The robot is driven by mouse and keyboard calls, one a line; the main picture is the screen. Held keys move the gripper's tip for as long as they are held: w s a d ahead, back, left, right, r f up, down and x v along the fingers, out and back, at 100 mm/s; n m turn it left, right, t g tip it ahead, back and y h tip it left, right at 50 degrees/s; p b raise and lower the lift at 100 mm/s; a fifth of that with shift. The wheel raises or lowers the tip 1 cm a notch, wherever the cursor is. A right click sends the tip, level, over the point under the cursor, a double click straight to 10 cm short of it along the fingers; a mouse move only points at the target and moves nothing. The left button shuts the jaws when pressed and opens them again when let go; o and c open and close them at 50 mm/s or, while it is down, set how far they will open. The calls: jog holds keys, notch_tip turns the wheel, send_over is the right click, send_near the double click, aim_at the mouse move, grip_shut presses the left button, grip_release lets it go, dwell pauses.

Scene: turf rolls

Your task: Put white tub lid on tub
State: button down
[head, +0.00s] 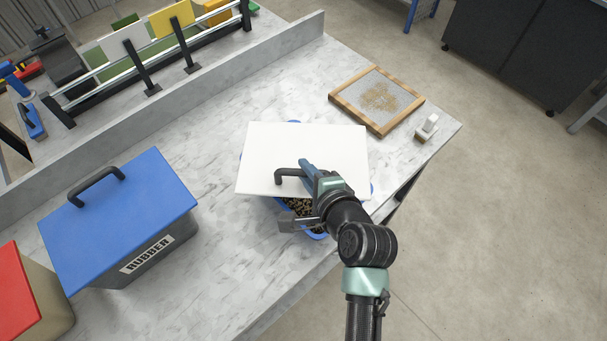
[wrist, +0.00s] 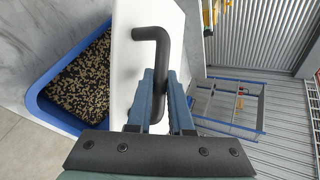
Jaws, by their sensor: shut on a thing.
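The white tub lid (head: 303,152) is a flat white panel with a black bar handle (head: 289,174). My gripper (head: 300,172) is shut on this handle and holds the lid over the tub. The tub (head: 319,236) has a blue rim and a dark speckled filling, seen below the lid's near edge. In the wrist view the fingers (wrist: 166,98) pinch the handle, and the white lid (wrist: 138,72) stands behind it. The tub's blue rim (wrist: 42,98) and filling show uncovered at the left there. The lid hides most of the tub in the head view.
A wood-framed tray (head: 350,106) and a small white-handled brush (head: 428,124) lie at the right. A raised ledge (head: 180,112) runs along the back.

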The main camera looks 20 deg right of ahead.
notch_tip(320, 180, down, 6)
jog(key=shift+r, duration=0.1)
jog(key=c, duration=0.8)
grip_release()
jog(key=shift+s, duration=0.1)
jog(key=b+v, duration=0.1)
jog(key=v, duration=1)
jog(key=shift+s+r, duration=0.2)
jog(key=shift+s, duration=0.15)
